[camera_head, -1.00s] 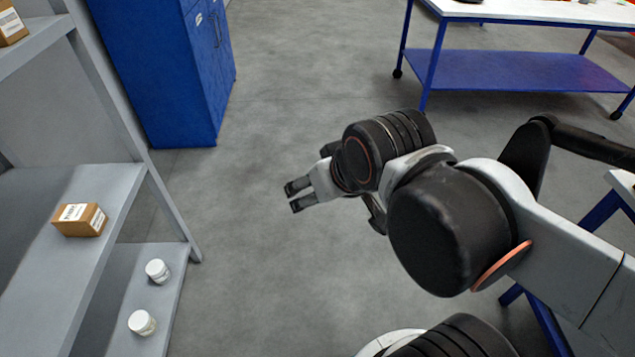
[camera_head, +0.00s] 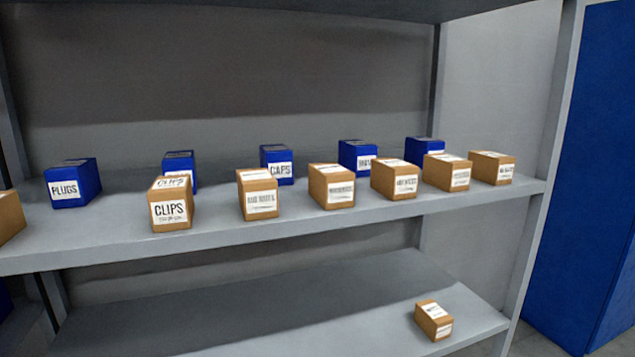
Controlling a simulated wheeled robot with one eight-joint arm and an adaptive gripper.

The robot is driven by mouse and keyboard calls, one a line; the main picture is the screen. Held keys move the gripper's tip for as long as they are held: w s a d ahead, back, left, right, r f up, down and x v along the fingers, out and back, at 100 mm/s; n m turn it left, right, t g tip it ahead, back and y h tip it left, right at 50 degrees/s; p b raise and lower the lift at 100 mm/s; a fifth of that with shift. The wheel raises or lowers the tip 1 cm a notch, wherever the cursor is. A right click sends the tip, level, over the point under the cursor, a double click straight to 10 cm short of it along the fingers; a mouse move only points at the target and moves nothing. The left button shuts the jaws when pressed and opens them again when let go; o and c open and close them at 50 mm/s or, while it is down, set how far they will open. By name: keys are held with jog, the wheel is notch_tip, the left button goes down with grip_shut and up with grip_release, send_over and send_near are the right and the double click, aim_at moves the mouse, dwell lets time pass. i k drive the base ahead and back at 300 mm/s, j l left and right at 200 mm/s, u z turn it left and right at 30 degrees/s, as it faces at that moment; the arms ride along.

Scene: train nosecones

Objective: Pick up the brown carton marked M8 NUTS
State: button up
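Several brown cartons with white labels stand in a row along the front of the grey shelf. From the left they include one marked CLIPS (camera_head: 171,204), then a carton (camera_head: 260,194), a carton (camera_head: 332,187), a carton (camera_head: 396,180), a carton (camera_head: 447,172) and the rightmost carton (camera_head: 492,168). Apart from CLIPS, their labels are too small or blurred to read surely, so I cannot tell which is marked M8 NUTS. Another brown carton (camera_head: 434,320) lies on the lower shelf at the right, its label unreadable. My gripper is not in view now.
Blue boxes stand behind the brown row, including one marked PLUGS (camera_head: 73,184) and one marked CAPS (camera_head: 277,164). Another brown carton is cut off at the left edge. The lower shelf (camera_head: 270,325) is mostly bare. A blue cabinet (camera_head: 590,180) stands at the right.

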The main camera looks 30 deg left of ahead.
aim_at(396, 180)
jog(key=u, duration=0.95)
